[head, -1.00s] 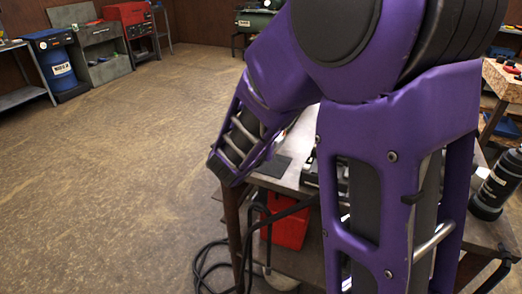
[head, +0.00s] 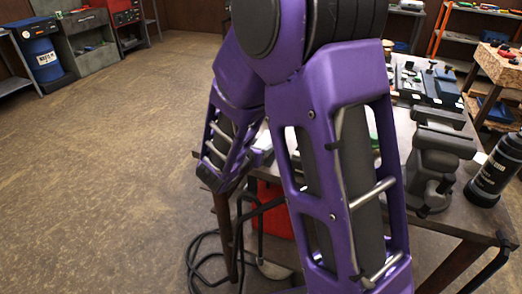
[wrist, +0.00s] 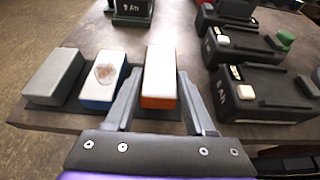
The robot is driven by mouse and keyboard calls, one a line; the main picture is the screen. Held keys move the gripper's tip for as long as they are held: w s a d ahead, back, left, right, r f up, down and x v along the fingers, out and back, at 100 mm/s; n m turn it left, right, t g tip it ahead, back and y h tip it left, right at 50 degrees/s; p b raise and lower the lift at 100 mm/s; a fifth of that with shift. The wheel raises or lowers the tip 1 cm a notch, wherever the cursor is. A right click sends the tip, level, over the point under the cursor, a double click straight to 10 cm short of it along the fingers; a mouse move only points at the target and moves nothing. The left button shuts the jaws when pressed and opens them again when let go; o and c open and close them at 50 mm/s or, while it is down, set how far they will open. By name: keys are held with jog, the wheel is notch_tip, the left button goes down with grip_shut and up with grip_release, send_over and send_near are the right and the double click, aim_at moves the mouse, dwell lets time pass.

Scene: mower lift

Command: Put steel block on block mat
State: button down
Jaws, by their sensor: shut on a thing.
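In the wrist view, my gripper (wrist: 160,88) is shut on a block with a pale top and orange sides (wrist: 161,70). Left of it are a white-topped block with blue sides and a brown stain (wrist: 103,78), and a plain grey block (wrist: 54,76). I cannot tell for sure which is the steel block. A thin dark mat (wrist: 66,118) lies under the row on the table; whether the held block touches it is unclear. In the head view my arm hides the gripper and the blocks.
Black battery-like units (wrist: 265,92) stand in a row right of the blocks. Another dark unit (wrist: 131,10) is behind. The table's front edge is close. In the head view, a grey vise-like device (head: 437,155) and a black bottle (head: 494,172) stand on the table's right.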

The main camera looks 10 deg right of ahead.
jog(key=shift+f, duration=0.6)
jog(key=shift+f, duration=0.2)
jog(key=shift+c, duration=1.2)
grip_release()
